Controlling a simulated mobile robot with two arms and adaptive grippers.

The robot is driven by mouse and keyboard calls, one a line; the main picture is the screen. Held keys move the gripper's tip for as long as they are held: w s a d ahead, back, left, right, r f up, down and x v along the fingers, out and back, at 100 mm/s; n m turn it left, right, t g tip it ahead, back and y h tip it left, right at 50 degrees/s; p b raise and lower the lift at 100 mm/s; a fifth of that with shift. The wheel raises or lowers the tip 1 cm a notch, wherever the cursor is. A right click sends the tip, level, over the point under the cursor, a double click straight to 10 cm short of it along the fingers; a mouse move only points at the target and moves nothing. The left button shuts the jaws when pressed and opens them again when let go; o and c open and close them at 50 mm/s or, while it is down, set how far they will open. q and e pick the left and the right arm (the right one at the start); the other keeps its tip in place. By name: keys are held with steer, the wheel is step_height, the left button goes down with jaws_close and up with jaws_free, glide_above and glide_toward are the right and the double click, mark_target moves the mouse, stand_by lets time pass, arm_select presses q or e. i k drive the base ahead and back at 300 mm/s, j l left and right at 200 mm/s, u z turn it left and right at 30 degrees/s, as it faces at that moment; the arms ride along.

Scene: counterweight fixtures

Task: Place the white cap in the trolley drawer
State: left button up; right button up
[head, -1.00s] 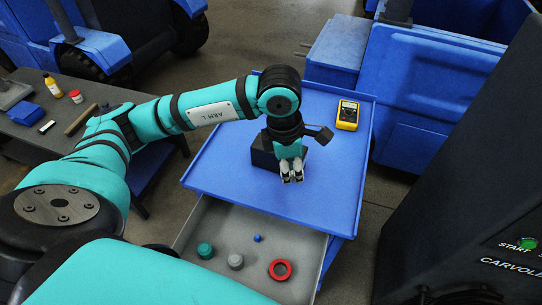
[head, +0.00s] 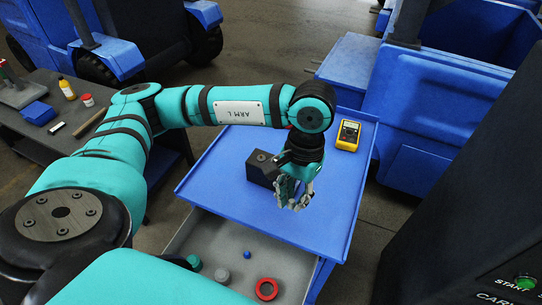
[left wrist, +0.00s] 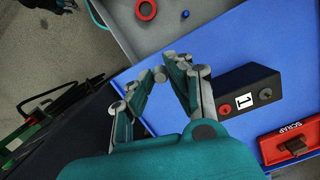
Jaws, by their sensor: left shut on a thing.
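My left gripper (head: 298,203) is above the front part of the blue trolley top, pointing down. In the left wrist view its fingers (left wrist: 164,72) are closed around a small pale round thing, which looks like the white cap (left wrist: 158,74). The fingers hide much of it. The trolley's grey drawer (head: 288,262) is pulled open below the top's front edge.
A black block (head: 262,166) marked 1 stands on the trolley top close beside the gripper. A red SCRAP tray (left wrist: 290,145) and a yellow multimeter (head: 348,135) are farther back. A dark machine (head: 480,220) stands at right. The drawer's middle has bare floor.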

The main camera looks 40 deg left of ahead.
mark_target(256, 260)
steer(key=i+l+u, duration=0.2)
steer(key=u, duration=0.25)
steer(key=i+l+u, duration=0.1)
steer(key=l+u, duration=0.4)
steer(key=u, duration=0.75)
